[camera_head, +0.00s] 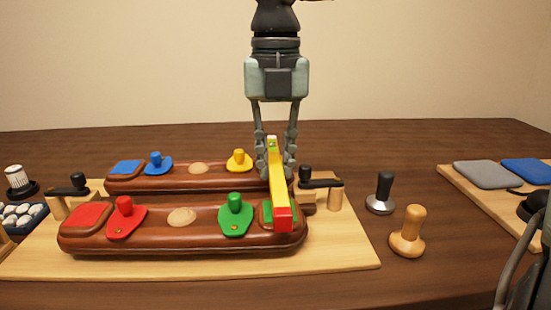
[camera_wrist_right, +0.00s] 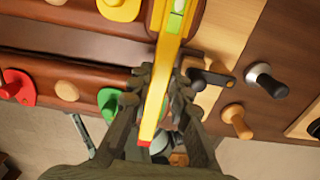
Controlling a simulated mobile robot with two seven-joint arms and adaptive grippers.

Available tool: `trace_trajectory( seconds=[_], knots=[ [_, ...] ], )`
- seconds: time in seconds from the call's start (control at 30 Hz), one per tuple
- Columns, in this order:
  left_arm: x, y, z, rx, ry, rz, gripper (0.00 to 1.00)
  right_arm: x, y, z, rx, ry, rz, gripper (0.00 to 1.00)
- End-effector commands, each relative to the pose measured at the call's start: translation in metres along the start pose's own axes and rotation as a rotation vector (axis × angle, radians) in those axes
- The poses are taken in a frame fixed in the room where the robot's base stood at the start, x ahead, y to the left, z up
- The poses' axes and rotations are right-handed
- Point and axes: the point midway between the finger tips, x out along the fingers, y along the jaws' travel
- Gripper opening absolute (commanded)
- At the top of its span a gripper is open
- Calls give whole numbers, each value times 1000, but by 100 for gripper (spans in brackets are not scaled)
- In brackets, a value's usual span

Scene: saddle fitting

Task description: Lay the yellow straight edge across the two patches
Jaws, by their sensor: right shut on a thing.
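The yellow straight edge (camera_head: 277,185) has a red near end and a small green level window near its far end. My right gripper (camera_head: 275,168) is shut on it from above. The bar points front to back over the right ends of the two brown leather panels, the near one (camera_head: 170,240) and the far one (camera_head: 205,180). A green patch (camera_head: 267,213) shows beside the bar's red end on the near panel. I cannot tell whether the bar touches the patches. The bar also shows in the right wrist view (camera_wrist_right: 158,95).
Red (camera_head: 125,218), green (camera_head: 236,215), blue (camera_head: 158,163) and yellow (camera_head: 239,161) knobbed pieces sit on the panels. Black-handled clamps flank them on the wooden board (camera_head: 340,245). A metal tamper (camera_head: 381,195) and a wooden one (camera_head: 408,235) stand to the right.

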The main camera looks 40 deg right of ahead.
Motion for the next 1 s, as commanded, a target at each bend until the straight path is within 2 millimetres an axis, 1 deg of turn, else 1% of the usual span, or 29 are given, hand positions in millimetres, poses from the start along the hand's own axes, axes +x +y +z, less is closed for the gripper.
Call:
trace_trajectory(
  seconds=[0.37, 0.4, 0.57, 0.87, 1.0],
  knots=[
    [5, 1, 1, 0, 0, 0, 38, 5, 0, 0, 0, -1, 1, 0],
    [4, 0, 1, 0, 0, 0, 38, 4, 0, 0, 0, -1, 1, 22],
    [4, 0, 1, 0, 0, 0, 38, 4, 0, 0, 0, -1, 1, 42],
    [4, 0, 1, 0, 0, 0, 38, 4, 0, 0, 0, 0, -1, 42],
    [4, 0, 1, 0, 0, 0, 38, -4, 0, 1, 1, -3, 0, 42]
  ],
)
